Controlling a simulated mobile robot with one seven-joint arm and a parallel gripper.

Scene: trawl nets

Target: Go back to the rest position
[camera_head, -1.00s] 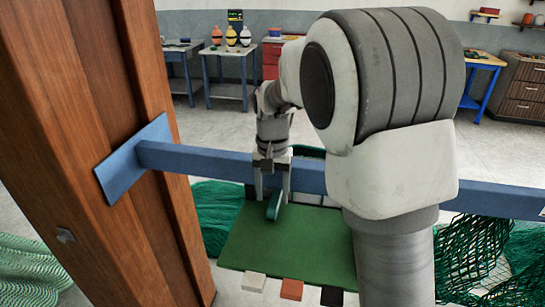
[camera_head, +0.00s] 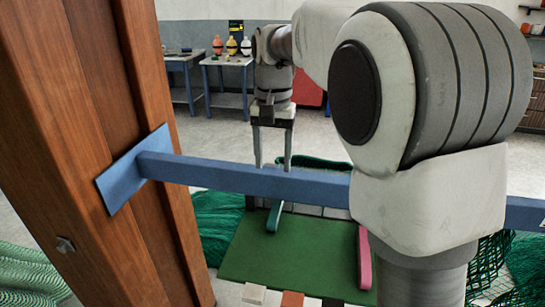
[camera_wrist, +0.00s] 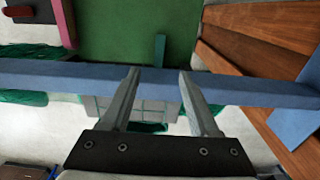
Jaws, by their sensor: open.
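My gripper (camera_head: 273,167) is open and empty in the head view, raised above the far side of the blue rail (camera_head: 245,179). Its two fingers point down and stand apart. In the wrist view my gripper (camera_wrist: 157,72) shows both fingers spread, with nothing between them. A teal strip-like piece (camera_head: 274,216) lies on the green board (camera_head: 285,255), below the gripper and apart from it. The teal piece also shows in the wrist view (camera_wrist: 160,48). A pink piece (camera_head: 364,257) lies on the right of the board, partly hidden by my arm.
The blue rail crosses the view from a wooden post (camera_head: 130,130) on the left. White, orange and dark blocks sit along the board's front edge. Workbenches (camera_head: 228,75) stand far back, with open floor before them.

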